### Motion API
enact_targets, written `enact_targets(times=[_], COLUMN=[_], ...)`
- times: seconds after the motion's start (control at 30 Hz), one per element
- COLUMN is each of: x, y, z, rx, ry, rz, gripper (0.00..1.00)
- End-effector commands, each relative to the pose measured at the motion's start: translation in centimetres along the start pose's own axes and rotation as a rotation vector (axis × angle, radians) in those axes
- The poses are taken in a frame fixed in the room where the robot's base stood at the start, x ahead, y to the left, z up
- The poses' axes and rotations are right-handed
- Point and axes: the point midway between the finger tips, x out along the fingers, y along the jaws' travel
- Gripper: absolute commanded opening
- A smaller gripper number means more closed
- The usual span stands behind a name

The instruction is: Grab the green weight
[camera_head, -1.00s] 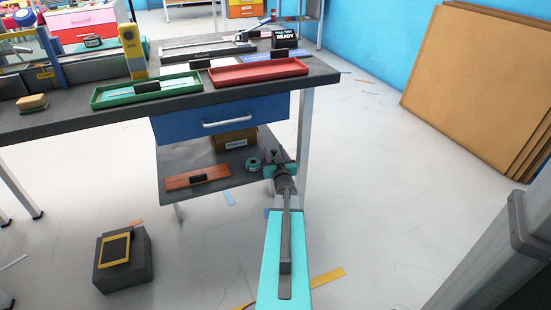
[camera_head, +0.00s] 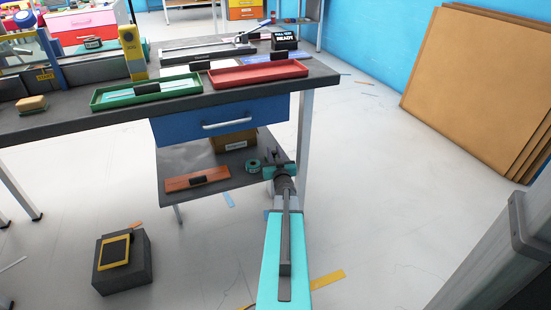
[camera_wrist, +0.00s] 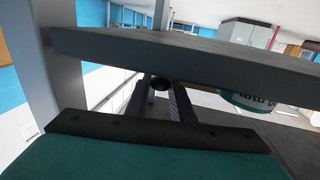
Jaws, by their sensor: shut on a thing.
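My gripper (camera_head: 273,160) is at the right end of the lower shelf, under the workbench. In the wrist view the two dark fingers (camera_wrist: 160,88) are closed around a small dark round knob (camera_wrist: 160,83). The body below the knob is hidden, so I cannot tell its colour or whether it is the green weight. A small teal-green roll-like object (camera_head: 253,165) lies on the shelf just left of the gripper. A green and white cylinder (camera_wrist: 250,103) shows at the right in the wrist view.
The lower shelf (camera_head: 190,157) holds an orange-brown tray (camera_head: 198,179) and a cardboard box (camera_head: 234,142). A blue drawer (camera_head: 220,120) hangs above it. A bench leg (camera_head: 304,140) stands just right of the gripper. The floor to the right is mostly clear.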

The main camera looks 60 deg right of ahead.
Motion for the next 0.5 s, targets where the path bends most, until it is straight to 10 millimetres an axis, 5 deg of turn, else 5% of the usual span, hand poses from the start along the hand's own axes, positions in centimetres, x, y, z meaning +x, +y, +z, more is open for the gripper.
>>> enact_targets(times=[0.5], x=[-0.01], y=[-0.02], z=[-0.93], rx=[0.000], ry=[0.002], rz=[-0.001], gripper=[0.00])
